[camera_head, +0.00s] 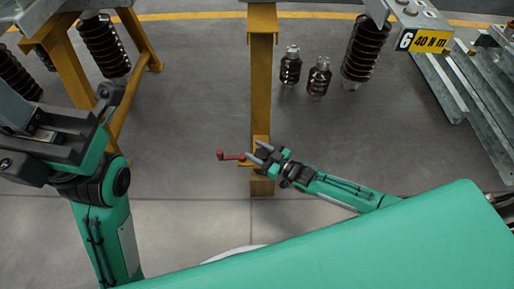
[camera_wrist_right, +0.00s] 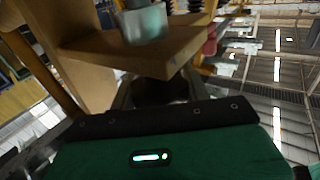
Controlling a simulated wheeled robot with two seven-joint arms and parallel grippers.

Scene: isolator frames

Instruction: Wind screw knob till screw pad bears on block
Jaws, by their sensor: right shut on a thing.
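A yellow post (camera_head: 262,90) runs down the middle of the head view to a small yellow bracket. A brown block (camera_head: 262,187) shows at its lower end. My right gripper (camera_head: 259,154) is at the bracket, shut on what looks like the dark screw knob (camera_wrist_right: 160,90), which shows between the fingers in the right wrist view. A red crank handle (camera_head: 229,156) sticks out left of the fingertips. The tan bracket plate and a grey cylinder (camera_wrist_right: 146,22) fill the upper wrist view. The screw pad and its contact cannot be made out. My left gripper (camera_head: 36,135) is far left, away from the post.
Ribbed dark insulators (camera_head: 367,48) and two small ones (camera_head: 290,66) stand at the back. A yellow trestle (camera_head: 145,40) is at the upper left. Metal rails (camera_head: 470,85) lie on the right. A "6 40 N m" label (camera_head: 428,41) is at the upper right.

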